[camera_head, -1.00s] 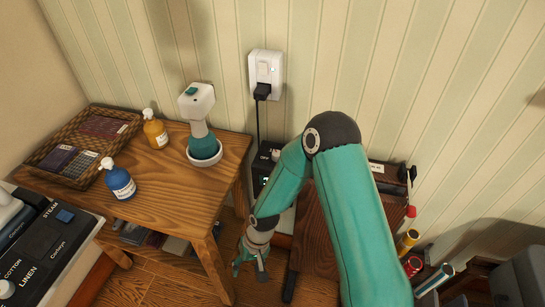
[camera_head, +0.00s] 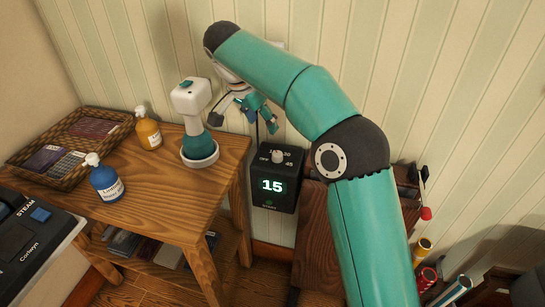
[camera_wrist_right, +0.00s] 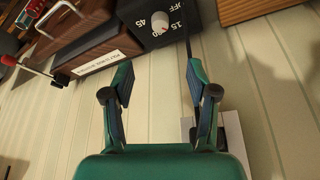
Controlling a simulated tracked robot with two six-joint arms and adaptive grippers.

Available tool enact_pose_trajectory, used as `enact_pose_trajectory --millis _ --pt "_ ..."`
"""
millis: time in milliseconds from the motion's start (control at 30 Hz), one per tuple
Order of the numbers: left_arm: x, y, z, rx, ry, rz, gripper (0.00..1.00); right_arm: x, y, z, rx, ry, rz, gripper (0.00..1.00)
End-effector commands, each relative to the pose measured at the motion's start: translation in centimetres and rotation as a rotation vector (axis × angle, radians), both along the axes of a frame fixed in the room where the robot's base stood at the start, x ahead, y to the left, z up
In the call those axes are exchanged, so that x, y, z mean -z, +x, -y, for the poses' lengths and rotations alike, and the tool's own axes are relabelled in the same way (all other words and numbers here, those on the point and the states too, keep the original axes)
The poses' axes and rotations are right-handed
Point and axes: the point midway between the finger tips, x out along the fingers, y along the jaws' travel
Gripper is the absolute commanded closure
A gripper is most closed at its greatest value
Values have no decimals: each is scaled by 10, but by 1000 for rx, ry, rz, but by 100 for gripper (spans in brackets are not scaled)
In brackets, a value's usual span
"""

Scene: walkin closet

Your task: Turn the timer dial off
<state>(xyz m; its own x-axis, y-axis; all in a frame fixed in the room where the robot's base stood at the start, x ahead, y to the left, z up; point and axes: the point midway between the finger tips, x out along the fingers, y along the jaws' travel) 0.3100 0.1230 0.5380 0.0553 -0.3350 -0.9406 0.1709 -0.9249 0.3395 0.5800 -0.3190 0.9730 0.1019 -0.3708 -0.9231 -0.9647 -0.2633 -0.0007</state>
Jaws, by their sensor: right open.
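The timer (camera_head: 273,193) is a black box against the wall, to the right of the wooden table, with a lit display reading 15. Its white round dial (camera_head: 278,156) is on top, ringed by OFF, 15, 30 and 45 marks. The wrist view shows the dial (camera_wrist_right: 160,22) at the top, with a red mark on it. My right gripper (camera_head: 257,112) is open and empty, above the timer near the wall. In the wrist view its fingers (camera_wrist_right: 158,76) are spread apart with the dial beyond them, not touching it. My left gripper is not in view.
The wooden table (camera_head: 222,165) holds a white and teal device (camera_head: 191,100), a blue bottle (camera_head: 106,181), an orange bottle (camera_head: 148,134) and a wicker tray (camera_head: 20,158). A wall plate (camera_wrist_right: 234,137) and dark cable (camera_wrist_right: 189,50) are close to the gripper.

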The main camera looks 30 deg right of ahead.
Motion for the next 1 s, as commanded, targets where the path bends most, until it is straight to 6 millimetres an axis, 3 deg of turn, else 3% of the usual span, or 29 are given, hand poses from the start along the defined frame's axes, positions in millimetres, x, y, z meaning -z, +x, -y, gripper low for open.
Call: enact_pose_trajectory --millis 600,800,1000 --pt "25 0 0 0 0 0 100 117 12 46 -2 1 -4 42" --pt "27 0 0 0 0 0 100 137 15 54 -2 1 -3 42" --pt "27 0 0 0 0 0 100 142 16 55 -4 2 -1 42"
